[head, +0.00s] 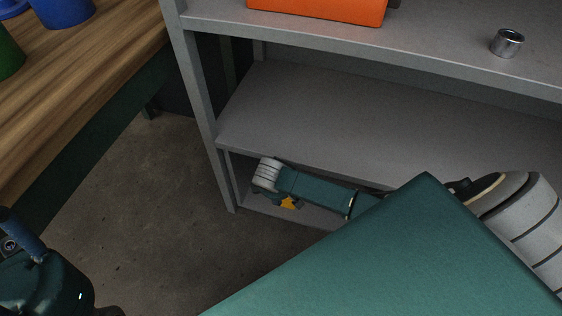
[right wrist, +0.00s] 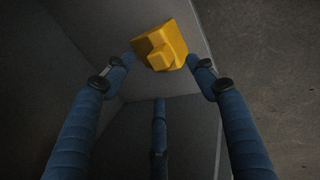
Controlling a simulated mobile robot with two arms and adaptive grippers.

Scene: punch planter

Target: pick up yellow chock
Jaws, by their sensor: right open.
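The yellow chock (right wrist: 162,47) lies on a grey surface in the right wrist view, at the top centre. My right gripper (right wrist: 160,68) is open, with blue fingertips to the left and right of the chock's near end. I see no clear contact. A third blue finger shows below the chock. In the head view a small part of the yellow chock (head: 289,203) shows beneath my right forearm at the lowest shelf; the right fingers are hidden there. Part of my left gripper (head: 20,236) shows at the lower left edge, and its opening is not visible.
The grey shelving unit (head: 205,95) has an upright post left of my right arm. An orange bin (head: 320,8) and a metal cup (head: 507,42) stand on an upper shelf. A wooden table (head: 85,80) is at left. Bare floor (head: 150,210) lies between.

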